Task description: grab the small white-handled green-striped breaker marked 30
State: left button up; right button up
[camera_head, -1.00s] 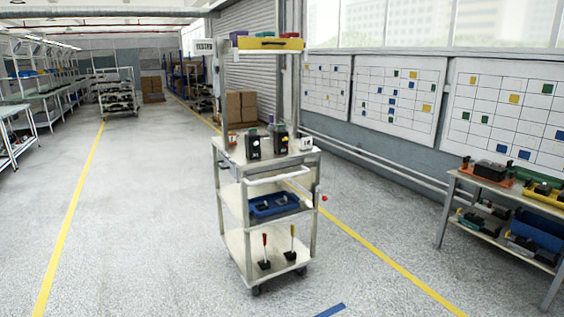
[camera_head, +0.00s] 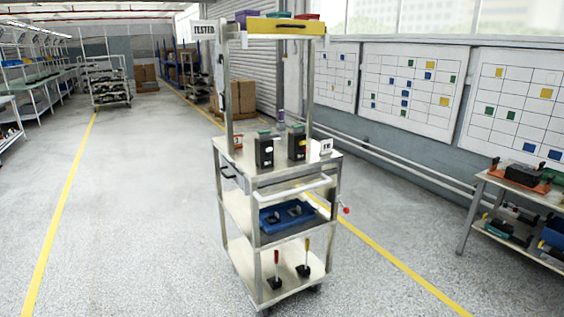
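Two dark box-shaped breakers with green on top stand upright on the top deck of a metal cart, the left breaker (camera_head: 264,152) and the right breaker (camera_head: 296,146). Each has a small pale patch on its front. At this distance I cannot read a 30 or tell which has the white handle and green stripe. A small white card (camera_head: 326,147) with unclear dark marks stands right of them, and a small orange-and-white item (camera_head: 238,141) stands to their left. Neither of my grippers is in view.
The cart (camera_head: 242,239) has a blue tray (camera_head: 288,228) on its middle shelf and two upright handled tools on the bottom shelf. A yellow tray (camera_head: 285,27) and a TESTED sign (camera_head: 204,29) are above. A workbench (camera_head: 478,214) stands right. The floor (camera_head: 130,220) left is clear.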

aim_at(266, 160)
jog(key=i+l+u, duration=0.25)
jog(key=u, duration=0.15)
jog(key=i+l+u, duration=0.25)
jog(key=u, duration=0.15)
jog(key=l, duration=0.1)
